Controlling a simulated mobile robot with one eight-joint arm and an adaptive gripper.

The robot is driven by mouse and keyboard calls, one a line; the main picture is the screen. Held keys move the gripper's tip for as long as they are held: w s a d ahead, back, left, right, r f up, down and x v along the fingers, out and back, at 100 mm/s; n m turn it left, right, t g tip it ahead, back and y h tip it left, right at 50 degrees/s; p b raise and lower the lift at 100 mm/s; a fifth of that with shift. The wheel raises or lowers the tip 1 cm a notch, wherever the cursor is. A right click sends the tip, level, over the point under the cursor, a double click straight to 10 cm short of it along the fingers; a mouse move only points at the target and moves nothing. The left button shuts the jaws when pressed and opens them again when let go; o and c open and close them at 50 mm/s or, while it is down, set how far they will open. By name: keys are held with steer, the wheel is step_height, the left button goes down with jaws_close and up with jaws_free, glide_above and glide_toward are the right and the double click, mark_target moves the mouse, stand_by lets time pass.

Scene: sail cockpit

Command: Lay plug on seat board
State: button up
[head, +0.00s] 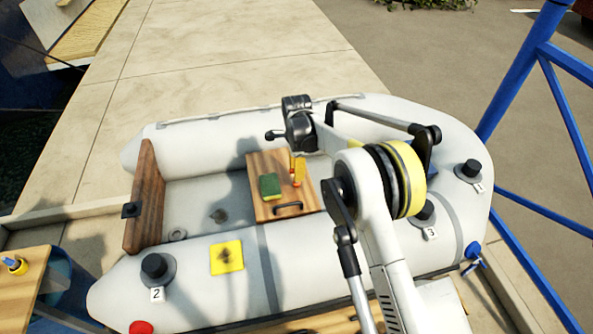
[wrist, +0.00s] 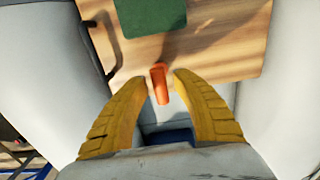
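An orange plug (wrist: 160,84) shows between the fingertips of my gripper (wrist: 160,80) in the wrist view. The yellow fingers are apart, with narrow gaps seeming to show on both sides of the plug. In the head view the gripper (head: 298,172) is over the right part of a light wooden board (head: 262,161) with a black handle, inside the grey inflatable boat. The plug is mostly hidden there. A darker brown plank (head: 146,200) stands across the boat at the left. I cannot tell which of these is the seat board.
A green sponge-like block (head: 269,186) lies on the light board, left of my gripper. The black handle (head: 288,208) is at its near edge. Grey boat tubes surround it, with black knobs (head: 157,266) on them. Blue rails (head: 530,85) stand at the right.

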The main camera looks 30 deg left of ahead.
step_height(320, 180, up, 12)
steer(key=p, duration=0.5)
steer(key=shift+r, duration=0.15)
steer(key=d+r+n+t+y, duration=0.1)
steer(key=d+r+n+t, duration=0.25)
steer(key=d+r, duration=2.15)
steer(key=s+d+f+n+t, duration=0.1)
steer(key=s+d+n+t, duration=0.1)
steer(key=s+d, duration=0.9)
steer(key=s+d+f+n+t+h, duration=0.1)
steer(key=s+d+n, duration=0.3)
steer(key=s+d, duration=0.8)
steer(key=shift+s+d+f+t, duration=0.35)
steer(key=shift+d+f, duration=0.4)
steer(key=shift+d, duration=0.35)
steer(key=shift+n, duration=0.25)
